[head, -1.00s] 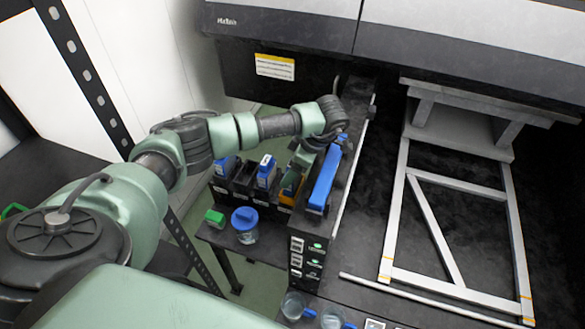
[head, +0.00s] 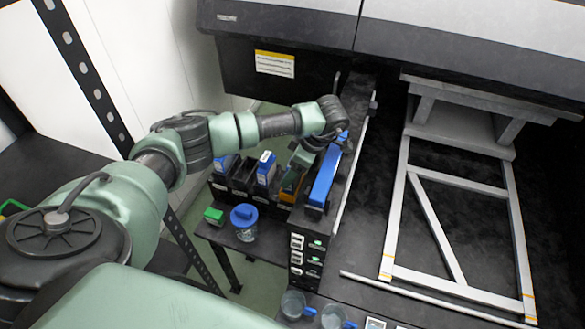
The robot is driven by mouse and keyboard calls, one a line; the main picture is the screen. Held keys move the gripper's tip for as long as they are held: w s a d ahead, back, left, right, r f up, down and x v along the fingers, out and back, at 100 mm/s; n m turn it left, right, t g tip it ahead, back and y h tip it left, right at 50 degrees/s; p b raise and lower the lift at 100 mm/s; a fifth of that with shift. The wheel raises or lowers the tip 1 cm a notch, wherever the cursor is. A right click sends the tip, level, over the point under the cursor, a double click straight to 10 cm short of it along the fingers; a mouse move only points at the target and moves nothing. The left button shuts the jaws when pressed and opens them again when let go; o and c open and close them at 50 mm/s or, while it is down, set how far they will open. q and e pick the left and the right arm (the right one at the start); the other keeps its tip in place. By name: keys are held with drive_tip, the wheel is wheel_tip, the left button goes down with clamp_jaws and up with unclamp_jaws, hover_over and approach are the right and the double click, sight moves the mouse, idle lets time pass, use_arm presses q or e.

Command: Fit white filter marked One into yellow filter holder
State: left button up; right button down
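A yellow-orange holder (head: 291,187) stands in a row of black holders, left of a long blue bar. My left arm comes in from the left and bends down over this row. I cannot make out a white filter marked One. A blue cartridge with a white label (head: 266,168) stands in the holder left of the yellow one. My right gripper is not in view.
The blue bar (head: 325,178) lies close right of the gripper. A blue-lidded jar (head: 245,222) and a green block (head: 214,216) stand on the small table in front. Clear cups (head: 293,305) stand lower down. A pale metal frame (head: 437,230) is at right.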

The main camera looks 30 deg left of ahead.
use_arm(q)
drive_tip(key=shift+f, duration=0.15)
drive_tip(key=o, duration=1.5)
drive_tip(key=shift+r+p, duration=2.65)
drive_tip(key=shift+r, duration=1.35)
